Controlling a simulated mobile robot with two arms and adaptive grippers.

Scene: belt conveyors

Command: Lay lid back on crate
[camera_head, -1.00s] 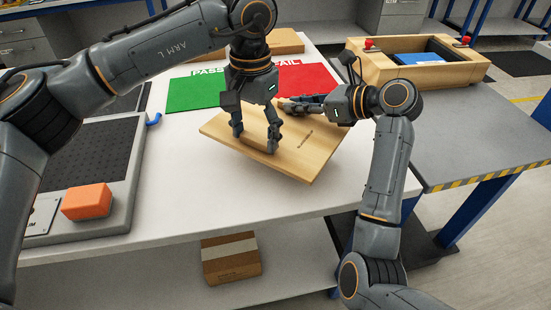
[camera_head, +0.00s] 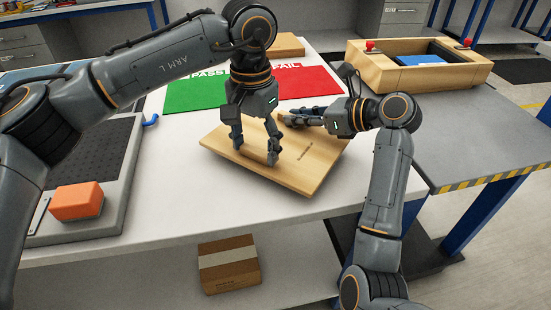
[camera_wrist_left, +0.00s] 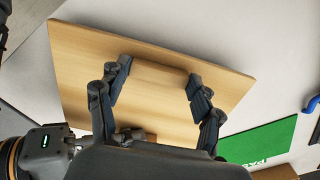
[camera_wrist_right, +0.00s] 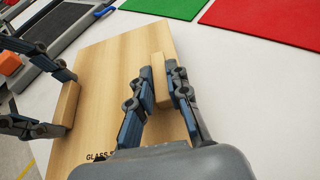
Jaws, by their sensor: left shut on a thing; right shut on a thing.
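The lid is a pale wooden panel (camera_head: 300,172) with printed lettering and two wooden bar handles. It is over the white table, turned at an angle; whether it touches the tabletop is hard to tell. My left gripper (camera_head: 255,150) is shut on one handle (camera_wrist_left: 157,82). My right gripper (camera_head: 286,119) is shut on the other handle (camera_wrist_right: 162,70), near the opposite side. The open wooden crate (camera_head: 375,73) stands on the grey table at the upper right, with red knobs on its rim and a blue piece (camera_head: 421,59) inside.
A green PASS mat (camera_head: 195,93) and red FAIL mat (camera_head: 310,84) lie behind the lid. An orange block (camera_head: 77,200) sits on a grey device (camera_head: 118,190) at left. A cardboard box (camera_head: 229,264) stands on the lower shelf. The grey table (camera_head: 480,135) is bare before the crate.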

